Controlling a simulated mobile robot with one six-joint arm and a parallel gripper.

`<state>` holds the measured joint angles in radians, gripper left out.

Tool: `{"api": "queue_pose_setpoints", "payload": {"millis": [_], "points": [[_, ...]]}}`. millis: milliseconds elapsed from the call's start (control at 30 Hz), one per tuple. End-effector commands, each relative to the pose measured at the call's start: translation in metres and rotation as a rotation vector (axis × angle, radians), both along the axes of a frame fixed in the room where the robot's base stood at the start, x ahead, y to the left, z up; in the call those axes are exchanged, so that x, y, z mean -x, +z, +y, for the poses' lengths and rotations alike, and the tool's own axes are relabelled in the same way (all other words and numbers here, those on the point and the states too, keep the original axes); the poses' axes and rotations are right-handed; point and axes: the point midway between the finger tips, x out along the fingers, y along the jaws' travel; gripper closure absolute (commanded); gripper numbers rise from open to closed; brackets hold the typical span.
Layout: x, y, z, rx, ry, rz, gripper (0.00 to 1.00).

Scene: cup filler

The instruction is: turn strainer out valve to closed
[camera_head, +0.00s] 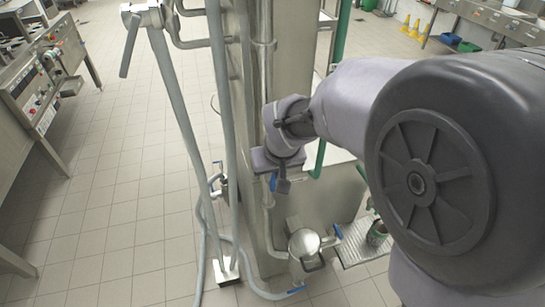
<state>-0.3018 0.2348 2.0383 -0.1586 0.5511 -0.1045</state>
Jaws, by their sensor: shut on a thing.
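My gripper (278,182) is at the end of my arm, pointing down beside the vertical pipe at the middle of the view. It is shut on a small blue valve lever (273,182), which shows only partly between its fingers. The lever's valve body and exact angle are mostly hidden by the gripper. No label shows, so I cannot tell from the picture which valve it is. A metal canister (303,242), perhaps the strainer, stands lower down, with another blue lever (338,232) on its right.
A thick grey vertical pipe (190,130) and a steel column stand left of my gripper. A low blue lever (296,290) sits near the floor hose. Tiled floor is open at left.

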Motion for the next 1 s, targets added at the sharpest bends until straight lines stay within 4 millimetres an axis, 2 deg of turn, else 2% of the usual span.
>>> {"api": "queue_pose_setpoints", "payload": {"millis": [467,1000], "points": [[0.001,-0.002,0.004,0.063,0.003,-0.018,1.0],[0.008,-0.012,0.028,0.502,0.002,-0.146,1.0]]}}
